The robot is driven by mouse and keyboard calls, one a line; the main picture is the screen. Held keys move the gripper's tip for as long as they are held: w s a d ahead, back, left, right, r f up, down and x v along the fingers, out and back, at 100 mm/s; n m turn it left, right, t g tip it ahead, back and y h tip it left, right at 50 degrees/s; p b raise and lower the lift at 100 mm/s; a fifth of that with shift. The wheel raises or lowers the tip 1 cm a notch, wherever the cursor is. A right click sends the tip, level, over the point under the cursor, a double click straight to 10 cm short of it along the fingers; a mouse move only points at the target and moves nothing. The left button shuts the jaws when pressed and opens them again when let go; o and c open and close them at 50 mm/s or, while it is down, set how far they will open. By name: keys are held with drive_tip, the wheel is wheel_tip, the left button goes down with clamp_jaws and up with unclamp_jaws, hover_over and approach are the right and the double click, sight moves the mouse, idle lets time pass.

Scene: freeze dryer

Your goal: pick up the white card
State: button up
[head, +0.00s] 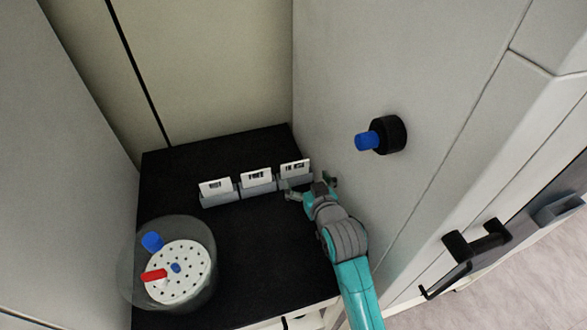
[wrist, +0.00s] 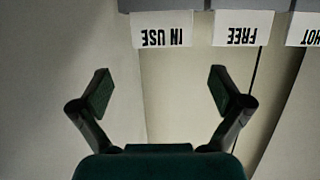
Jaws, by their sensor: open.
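Three white cards stand in a row in grey holders. The right card (head: 295,168) reads IN USE in the wrist view (wrist: 161,30). The middle card (head: 256,178) reads FREE in the wrist view (wrist: 242,29). The left card (head: 215,187) reads HOT, cut off by the wrist picture's edge (wrist: 305,30). My gripper (head: 309,187) is beside the right card's holder in the head view. In the wrist view it (wrist: 160,82) is open and empty, its fingers spread below the IN USE card and apart from it.
The cards' grey holders (head: 220,200) stand on a black top (head: 205,232). A clear round vessel with a white perforated disc (head: 186,260) stands at the front left. A grey wall with a black-and-blue knob (head: 388,135) rises close on the right.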

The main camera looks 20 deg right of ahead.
sight(295, 166)
drive_tip(key=x, duration=0.9)
drive_tip(key=shift+w+a+f, duration=0.15)
drive_tip(key=shift+f, duration=0.1)
drive_tip(key=c, duration=0.8)
